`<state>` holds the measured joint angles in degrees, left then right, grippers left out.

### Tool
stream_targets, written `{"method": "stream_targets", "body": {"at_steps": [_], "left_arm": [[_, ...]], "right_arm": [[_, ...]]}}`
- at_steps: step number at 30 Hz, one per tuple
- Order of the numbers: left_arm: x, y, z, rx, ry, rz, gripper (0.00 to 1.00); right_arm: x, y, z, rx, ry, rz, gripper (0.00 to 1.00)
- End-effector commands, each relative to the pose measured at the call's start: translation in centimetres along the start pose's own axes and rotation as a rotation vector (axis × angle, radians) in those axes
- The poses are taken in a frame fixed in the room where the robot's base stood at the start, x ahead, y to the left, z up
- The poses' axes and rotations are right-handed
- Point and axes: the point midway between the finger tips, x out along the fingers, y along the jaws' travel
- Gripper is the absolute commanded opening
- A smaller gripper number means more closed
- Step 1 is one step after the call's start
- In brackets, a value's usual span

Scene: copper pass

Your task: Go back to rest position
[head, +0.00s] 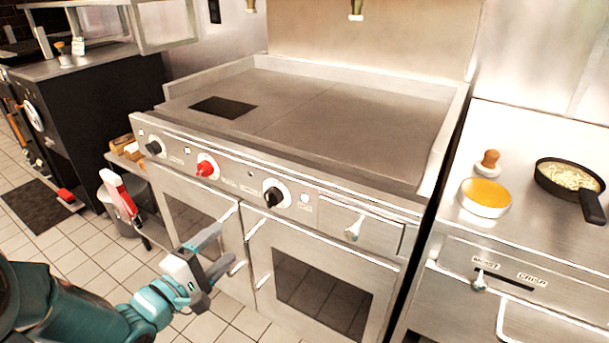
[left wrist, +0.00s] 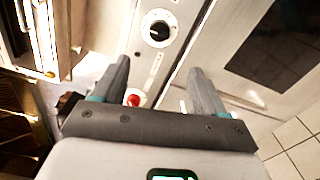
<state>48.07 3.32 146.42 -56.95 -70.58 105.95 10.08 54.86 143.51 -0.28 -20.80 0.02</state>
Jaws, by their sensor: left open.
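My left gripper (head: 218,262) is in front of the oven doors of the steel range, below its knob panel. Its two grey fingers also show in the left wrist view (left wrist: 158,85), spread apart with nothing between them. My left arm comes in from the lower left, teal and dark. The range (head: 350,110) has a flat griddle top with a dark square patch at its left. A red knob (head: 206,167) and black knobs sit on its front panel. My right gripper is not in view.
A steel counter at right holds a yellow-topped round dish (head: 485,197), a wooden-handled press (head: 488,163) and a black pan (head: 568,180) with pale food. A bin (head: 122,208) stands left of the range. A dark mat (head: 40,212) lies on the tiled floor.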

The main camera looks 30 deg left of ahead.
Motion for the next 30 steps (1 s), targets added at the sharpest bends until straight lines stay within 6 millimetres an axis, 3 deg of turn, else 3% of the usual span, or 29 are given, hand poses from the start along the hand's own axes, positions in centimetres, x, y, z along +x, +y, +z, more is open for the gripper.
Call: {"method": "stream_targets", "body": {"at_steps": [4,8,11,15,17,19,22,25,30], "left_arm": [[0.3,0.1,0.6,0.0,-0.016,0.002,0.72],[2.5,-2.8,4.3,-0.069,-0.131,-0.044,0.72],[4.9,-7.9,9.0,-0.189,-0.237,-0.145,0.72],[6.0,-18.2,14.4,-0.166,-0.271,-0.413,0.72],[5.2,-22.8,16.3,-0.073,-0.293,-0.547,0.72],[3.1,-28.1,18.1,0.072,-0.343,-0.713,0.72],[-1.3,-34.3,19.6,0.317,-0.466,-0.942,0.72],[-5.0,-37.5,19.5,0.508,-0.596,-1.093,0.72],[-8.6,-39.0,18.5,0.726,-0.804,-1.205,0.72]], "right_arm": [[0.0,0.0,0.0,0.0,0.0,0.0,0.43],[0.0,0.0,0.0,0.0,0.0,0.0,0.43],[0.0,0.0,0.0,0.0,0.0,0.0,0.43],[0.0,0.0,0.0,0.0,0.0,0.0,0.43],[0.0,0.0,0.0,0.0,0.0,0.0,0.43],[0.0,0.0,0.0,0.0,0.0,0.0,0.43],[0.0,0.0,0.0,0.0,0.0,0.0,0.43],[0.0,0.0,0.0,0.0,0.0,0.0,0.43],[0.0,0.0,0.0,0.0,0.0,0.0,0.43]]}}
